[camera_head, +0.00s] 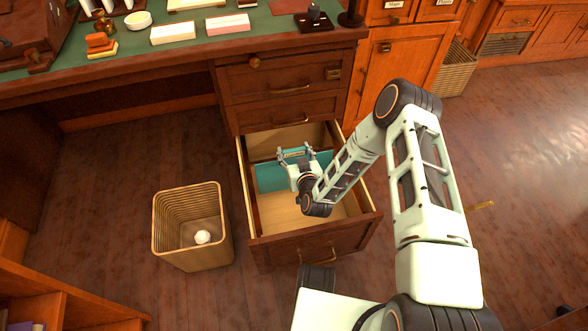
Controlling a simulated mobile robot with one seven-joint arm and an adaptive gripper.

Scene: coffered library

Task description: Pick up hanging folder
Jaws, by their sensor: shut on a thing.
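The hanging folder (270,177) is a teal sheet standing upright across the open bottom drawer (290,216) of the desk. My gripper (296,156) reaches into the drawer from the right and is shut on the folder's upper edge, near its middle. A small pale tab or label shows by the fingertips. My gripper and wrist hide part of the folder's middle, and its lower edge meets the drawer's inside. I cannot tell whether the folder is lifted clear of the drawer floor.
The drawer's front wall (318,245) and sides surround the folder. A wicker basket (165,222) with a crumpled white ball (203,237) stands left of the drawer. The desk top (257,21) above holds stamps, card stacks and other small items. Floor to the right is mostly clear.

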